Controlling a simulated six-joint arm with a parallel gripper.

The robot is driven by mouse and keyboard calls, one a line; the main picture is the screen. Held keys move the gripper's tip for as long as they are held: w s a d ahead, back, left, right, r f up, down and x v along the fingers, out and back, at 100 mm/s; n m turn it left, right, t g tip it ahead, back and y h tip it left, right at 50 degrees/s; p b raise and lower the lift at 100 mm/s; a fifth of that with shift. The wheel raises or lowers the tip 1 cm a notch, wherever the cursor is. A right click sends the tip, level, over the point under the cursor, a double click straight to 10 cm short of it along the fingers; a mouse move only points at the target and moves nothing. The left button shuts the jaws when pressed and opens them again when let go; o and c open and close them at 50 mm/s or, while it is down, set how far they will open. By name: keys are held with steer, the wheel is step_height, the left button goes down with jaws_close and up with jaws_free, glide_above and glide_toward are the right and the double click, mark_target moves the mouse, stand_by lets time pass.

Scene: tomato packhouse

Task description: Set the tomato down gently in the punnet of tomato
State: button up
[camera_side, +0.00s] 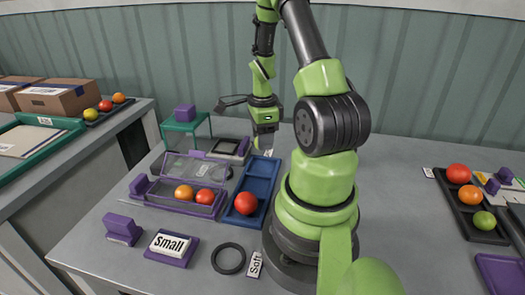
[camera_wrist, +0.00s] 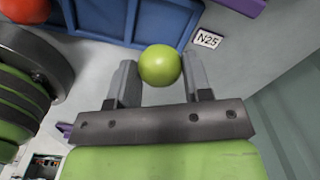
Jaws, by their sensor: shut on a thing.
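My gripper (camera_wrist: 160,75) is shut on a yellow-green tomato (camera_wrist: 160,66), held between the two grey fingers in the wrist view. In the side view my gripper (camera_side: 264,145) is at the far end of the blue tray; the tomato in it cannot be made out there. The punnet (camera_side: 160,207) is a clear, purple-edged box to the left of the gripper, with its clear lid raised at the back. An orange tomato (camera_side: 184,192) and a red tomato (camera_side: 205,197) lie in it.
The blue tray (camera_side: 262,180) holds a red tomato (camera_side: 246,203), right of the punnet. A green stand (camera_side: 187,125) with a purple block is behind it. The "Small" sign (camera_side: 171,245) and black ring (camera_side: 228,258) are in front. A dark tray (camera_side: 470,222) of tomatoes is at right.

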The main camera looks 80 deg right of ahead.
step_height(320, 180, up, 9)
steer(key=shift+r, duration=0.1)
steer(key=w+a+n, duration=0.9)
steer(key=w+a, duration=0.7)
steer(key=w, duration=0.3)
steer(key=shift+w+a+f, duration=0.1)
steer(key=shift+w+f, duration=0.05)
steer(key=shift+f, duration=3.05)
steer(key=shift+w+a+f, duration=0.1)
steer(key=shift+f, duration=3.1)
